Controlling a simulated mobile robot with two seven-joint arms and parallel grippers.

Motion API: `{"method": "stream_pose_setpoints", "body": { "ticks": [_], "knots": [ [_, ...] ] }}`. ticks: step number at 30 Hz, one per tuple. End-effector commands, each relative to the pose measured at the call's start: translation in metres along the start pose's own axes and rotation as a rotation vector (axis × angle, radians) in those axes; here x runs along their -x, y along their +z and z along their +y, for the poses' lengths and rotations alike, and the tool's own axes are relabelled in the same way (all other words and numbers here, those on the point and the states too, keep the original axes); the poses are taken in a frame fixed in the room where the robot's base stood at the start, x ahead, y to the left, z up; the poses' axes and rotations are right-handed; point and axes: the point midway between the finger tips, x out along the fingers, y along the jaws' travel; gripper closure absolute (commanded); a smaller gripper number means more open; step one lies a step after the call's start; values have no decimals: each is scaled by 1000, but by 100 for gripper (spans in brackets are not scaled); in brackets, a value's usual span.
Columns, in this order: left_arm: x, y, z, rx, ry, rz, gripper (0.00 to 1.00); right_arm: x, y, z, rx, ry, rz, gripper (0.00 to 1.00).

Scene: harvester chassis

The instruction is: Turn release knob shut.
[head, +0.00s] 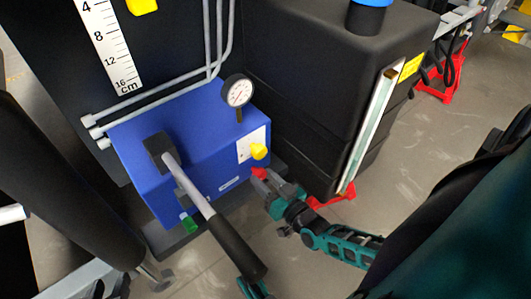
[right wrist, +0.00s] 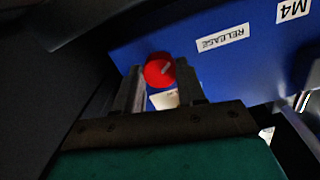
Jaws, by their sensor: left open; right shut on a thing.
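The red release knob (head: 259,173) sits low on the right end of the blue pump box (head: 180,135). My right gripper (head: 270,182) is shut on it, coming from the lower right. In the right wrist view the red knob (right wrist: 159,69) shows a pale mark on its face and lies between the two grey fingertips. The white RELEASE label (right wrist: 223,37) is on the blue panel to its right. My left gripper (head: 252,289) is only partly in view at the bottom edge, near the black-gripped end of the pump lever (head: 225,238); its fingers are mostly hidden.
A yellow knob (head: 258,151) on a white plate is just above the red one. A dial gauge (head: 238,92) stands on the box. A black tank (head: 310,85) is close on the right. A green part (head: 189,223) is at the box's lower left.

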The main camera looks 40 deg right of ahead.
Motion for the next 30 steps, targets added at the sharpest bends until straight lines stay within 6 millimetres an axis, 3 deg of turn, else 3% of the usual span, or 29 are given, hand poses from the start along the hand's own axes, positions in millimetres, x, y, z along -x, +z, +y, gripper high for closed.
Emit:
{"method": "stream_pose_setpoints", "body": {
  "ticks": [30],
  "knots": [
    [-4, 6, 4, -1, 13, 0, 57, -2, 0, 0, -968, -31, -27, 91]
  ]
}}
